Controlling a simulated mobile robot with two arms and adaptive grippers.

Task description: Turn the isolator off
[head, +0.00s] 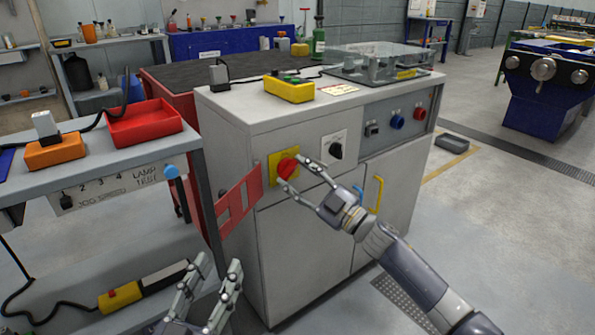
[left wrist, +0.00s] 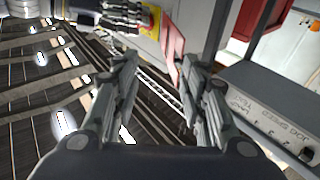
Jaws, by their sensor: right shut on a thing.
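The isolator is a red rotary handle (head: 287,168) on a yellow plate (head: 273,164) on the front of the grey cabinet. My right gripper (head: 287,176) is at the handle, with its fingers shut on it; the fingers partly hide the handle. The yellow plate also shows at the top of the left wrist view (left wrist: 151,18). My left gripper (head: 212,295) is low at the front, left of the cabinet and well below the isolator. Its fingers are apart and nothing is between them in the left wrist view (left wrist: 155,95).
A red hinged flap (head: 240,203) sticks out left of the isolator. A black selector knob (head: 336,150) on a white plate is to its right. Blue and red knobs (head: 397,121) sit further right. A bench (head: 130,185) with a red tray (head: 146,122) stands at left.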

